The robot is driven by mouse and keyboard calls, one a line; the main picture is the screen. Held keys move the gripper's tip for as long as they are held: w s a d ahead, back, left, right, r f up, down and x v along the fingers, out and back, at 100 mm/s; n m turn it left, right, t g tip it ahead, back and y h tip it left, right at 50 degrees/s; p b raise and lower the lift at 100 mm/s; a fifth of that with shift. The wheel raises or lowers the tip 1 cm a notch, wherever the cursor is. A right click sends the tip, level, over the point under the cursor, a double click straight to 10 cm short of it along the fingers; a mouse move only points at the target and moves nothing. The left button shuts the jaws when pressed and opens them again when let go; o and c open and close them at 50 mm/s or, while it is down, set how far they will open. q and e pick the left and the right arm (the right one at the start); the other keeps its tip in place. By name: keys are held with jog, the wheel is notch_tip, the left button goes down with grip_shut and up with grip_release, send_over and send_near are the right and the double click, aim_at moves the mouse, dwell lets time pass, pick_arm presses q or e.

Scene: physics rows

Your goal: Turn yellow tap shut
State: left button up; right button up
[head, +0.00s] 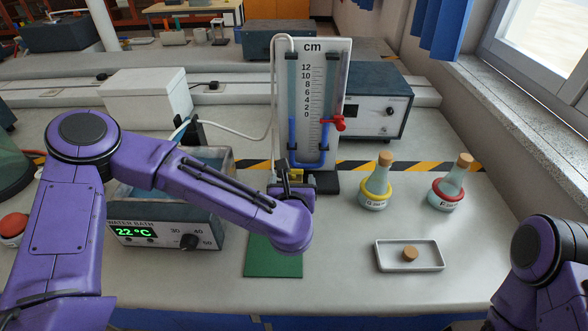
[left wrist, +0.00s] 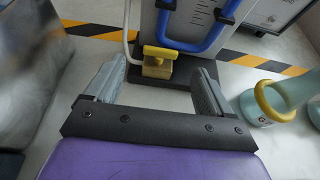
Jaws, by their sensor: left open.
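The yellow tap (left wrist: 160,53) shows in the left wrist view at the foot of the manometer board, with its bar handle lying nearly level across a brass-coloured body. In the head view my arm and gripper largely hide it. My left gripper (left wrist: 158,78) is open and empty, one finger to each side of the tap and the tap just beyond the fingertips. No contact shows. In the head view the left gripper (head: 290,182) is in front of the board's base. My right arm's link shows at the right edge, but its gripper is out of view.
A water bath (head: 165,232) stands left. Two corked flasks, yellow-ringed (head: 375,188) and red-ringed (head: 446,188), and a tray (head: 428,262) stand right. A green mat (head: 272,262) lies in front.

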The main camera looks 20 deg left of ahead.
aim_at(293, 171)
pick_arm(q)
jog(key=x, duration=0.5)
jog(key=shift+w+f+p, duration=0.15)
jog(key=shift+w+p, duration=0.1)
jog(key=shift+p, duration=0.1)
jog(key=shift+w, duration=0.1)
jog(key=c, duration=1)
jog(key=shift+a, duration=0.15)
jog(key=shift+c, duration=0.3)
